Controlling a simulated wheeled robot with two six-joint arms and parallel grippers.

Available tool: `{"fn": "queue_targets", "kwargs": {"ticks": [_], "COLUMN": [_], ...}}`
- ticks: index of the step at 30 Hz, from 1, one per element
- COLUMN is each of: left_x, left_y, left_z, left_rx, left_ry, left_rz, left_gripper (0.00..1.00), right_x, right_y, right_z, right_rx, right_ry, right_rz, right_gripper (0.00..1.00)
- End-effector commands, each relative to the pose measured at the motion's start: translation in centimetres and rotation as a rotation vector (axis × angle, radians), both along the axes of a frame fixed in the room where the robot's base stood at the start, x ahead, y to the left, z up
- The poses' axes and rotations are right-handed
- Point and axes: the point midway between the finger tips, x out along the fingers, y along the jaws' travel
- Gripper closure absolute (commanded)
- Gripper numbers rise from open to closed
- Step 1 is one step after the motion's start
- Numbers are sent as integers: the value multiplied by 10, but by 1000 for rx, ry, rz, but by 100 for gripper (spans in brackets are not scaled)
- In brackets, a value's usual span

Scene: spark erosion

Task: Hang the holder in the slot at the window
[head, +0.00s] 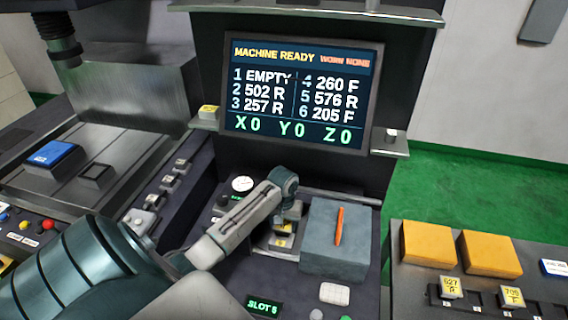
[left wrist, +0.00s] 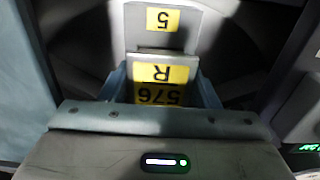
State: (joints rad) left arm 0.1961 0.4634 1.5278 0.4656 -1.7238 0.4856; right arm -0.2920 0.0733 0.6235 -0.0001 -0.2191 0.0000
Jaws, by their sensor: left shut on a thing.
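My left gripper (head: 287,212) reaches over the dark machine ledge below the screen. It is shut on a holder with a yellow label reading 576 R (left wrist: 160,84), upside down in the left wrist view. Just beyond the holder in that view is a grey plate with a yellow 5 (left wrist: 162,20), also upside down. In the head view a small part of a yellow label (head: 283,228) shows below the gripper. Whether the holder is seated in a slot I cannot tell. A small green display (head: 263,308) reads SLOT 5. My right gripper is not in view.
A screen (head: 300,90) reads MACHINE READY and lists 5 as 576 R. A grey block with an orange strip (head: 325,262) stands close right of the gripper. Small holders (head: 168,180) line the left side. At right, a rack holds holders (head: 451,287) beside orange blocks (head: 430,243).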

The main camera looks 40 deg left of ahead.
Motion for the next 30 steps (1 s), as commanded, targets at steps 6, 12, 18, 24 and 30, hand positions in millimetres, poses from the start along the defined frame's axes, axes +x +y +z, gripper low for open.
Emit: {"fn": "queue_targets", "kwargs": {"ticks": [6, 12, 18, 24, 30], "left_x": [0, -1, -1, -1, 1], "left_y": [0, 0, 1, 1, 2], "left_z": [-5, -8, -9, 0, 38], "left_rx": [-1, -1, 1, 3, 4], "left_ry": [0, 3, 5, 4, -3], "left_rz": [0, 0, 1, 0, -2], "left_gripper": [76, 22, 22, 22, 22], "right_x": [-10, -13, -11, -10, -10], "right_y": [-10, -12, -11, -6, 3], "right_z": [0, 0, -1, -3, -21], "right_rx": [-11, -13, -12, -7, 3], "right_ry": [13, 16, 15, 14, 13], "right_rz": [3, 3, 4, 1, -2], "right_gripper": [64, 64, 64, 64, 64]}}
